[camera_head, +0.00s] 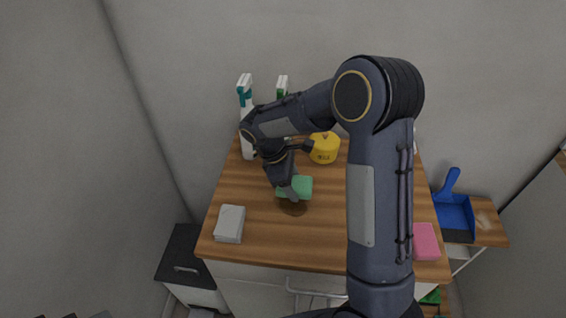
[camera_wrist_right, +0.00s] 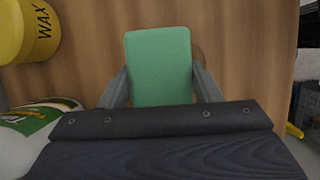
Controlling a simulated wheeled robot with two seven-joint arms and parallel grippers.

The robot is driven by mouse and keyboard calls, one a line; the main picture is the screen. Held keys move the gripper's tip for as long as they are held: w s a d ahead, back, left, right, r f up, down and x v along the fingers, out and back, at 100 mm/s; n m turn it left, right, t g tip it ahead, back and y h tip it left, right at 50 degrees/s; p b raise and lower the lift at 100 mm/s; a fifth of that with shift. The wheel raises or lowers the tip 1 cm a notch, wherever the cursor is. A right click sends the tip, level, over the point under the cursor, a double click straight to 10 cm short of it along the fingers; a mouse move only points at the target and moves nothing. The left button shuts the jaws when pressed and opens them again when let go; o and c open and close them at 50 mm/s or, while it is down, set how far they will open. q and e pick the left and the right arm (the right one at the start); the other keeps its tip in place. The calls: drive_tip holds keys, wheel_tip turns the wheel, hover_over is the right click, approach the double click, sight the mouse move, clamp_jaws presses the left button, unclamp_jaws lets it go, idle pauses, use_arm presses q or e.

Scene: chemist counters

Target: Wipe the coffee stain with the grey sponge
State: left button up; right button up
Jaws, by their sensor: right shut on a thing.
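My right gripper (camera_head: 289,190) is shut on a green sponge (camera_head: 300,186), and its fingers grip the sponge's two sides in the right wrist view (camera_wrist_right: 160,62). The grey sponge (camera_head: 229,223) lies apart, on the left front of the wooden counter (camera_head: 320,240). A brown stain (camera_head: 293,208) shows on the counter just in front of the green sponge. In the right wrist view part of the stain (camera_wrist_right: 198,58) shows beside the green sponge, which hides the rest. I cannot tell whether the green sponge touches the counter. My left gripper is not in view.
A yellow wax tin (camera_head: 324,149) and spray bottles (camera_head: 246,105) stand at the back. A pink sponge (camera_head: 425,241) lies at the front right, beyond my right arm. A blue dustpan (camera_head: 453,214) is on a lower surface at right. The counter's front middle is clear.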

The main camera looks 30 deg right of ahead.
sight(300, 183)
drive_tip(key=shift+w+r+p, duration=0.15)
drive_tip(key=shift+r+p, duration=0.4)
drive_tip(key=shift+r, duration=0.35)
drive_tip(key=shift+r+p, duration=1.05)
drive_tip(key=shift+r, duration=0.3)
